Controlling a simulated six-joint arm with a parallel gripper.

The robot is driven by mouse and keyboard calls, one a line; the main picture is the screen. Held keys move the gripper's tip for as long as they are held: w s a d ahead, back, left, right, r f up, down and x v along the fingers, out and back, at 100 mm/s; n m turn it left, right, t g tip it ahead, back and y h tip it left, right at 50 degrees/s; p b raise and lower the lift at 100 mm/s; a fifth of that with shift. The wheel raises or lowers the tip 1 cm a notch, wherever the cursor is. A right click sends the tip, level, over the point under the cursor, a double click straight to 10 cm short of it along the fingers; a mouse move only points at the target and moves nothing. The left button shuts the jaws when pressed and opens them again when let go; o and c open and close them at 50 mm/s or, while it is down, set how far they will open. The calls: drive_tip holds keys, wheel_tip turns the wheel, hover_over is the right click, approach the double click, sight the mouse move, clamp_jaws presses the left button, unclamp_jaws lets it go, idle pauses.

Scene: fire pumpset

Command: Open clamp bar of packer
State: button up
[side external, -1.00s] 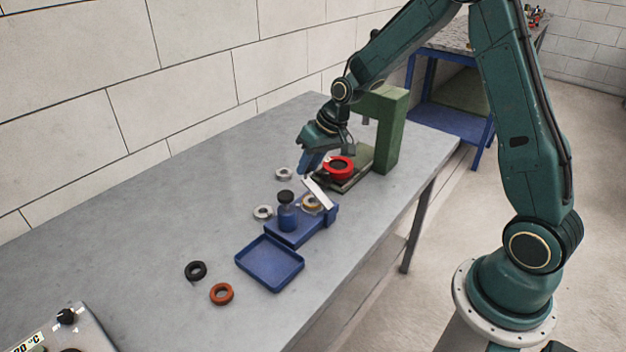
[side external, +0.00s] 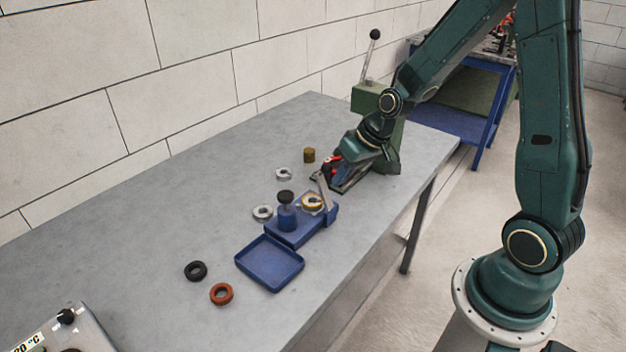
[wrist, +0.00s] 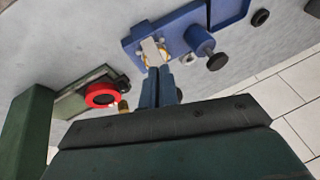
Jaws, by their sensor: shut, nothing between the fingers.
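The packer (side external: 305,233) is a blue block on the grey table, carrying a blue post with a black knob (side external: 286,196). A gold ring (side external: 312,202) sits in it. The pale metal clamp bar (side external: 325,192) stands raised and steep at the block's right end, clear of most of the ring. In the wrist view the bar (wrist: 151,51) shows as a light plate just beyond my fingertips. My gripper (wrist: 158,70) is shut and empty, its blue fingers close to the bar. I cannot tell if they touch it. In the side view the fingers are partly hidden by my wrist.
A green press (side external: 384,105) with a red ring (wrist: 102,95) at its base stands close behind my gripper. A blue tray (side external: 270,263) lies in front of the packer. Loose rings and a brass cylinder (side external: 309,155) lie around. The left of the table is mostly clear.

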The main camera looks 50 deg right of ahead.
drive_tip(key=o, duration=0.9)
drive_tip(key=shift+w+r, duration=0.2)
drive_tip(key=shift+w, duration=0.1)
drive_tip(key=shift+r, duration=0.15)
drive_tip(key=v, duration=1.3)
drive_tip(key=shift+s+r, duration=0.15)
drive_tip(key=shift+s, duration=0.1)
drive_tip(key=s+a+r+n+h, duration=0.1)
drive_tip(key=s+a+r, duration=0.1)
drive_tip(key=s+a, duration=0.2)
drive_tip(key=s+a+r+h, duration=0.1)
drive_tip(key=s+a+r, duration=0.2)
drive_tip(key=s, duration=0.7)
drive_tip(key=shift+s+a+r+n+t, duration=0.25)
drive_tip(key=shift+s+a+n+t, duration=0.1)
drive_tip(key=shift+a+n, duration=0.1)
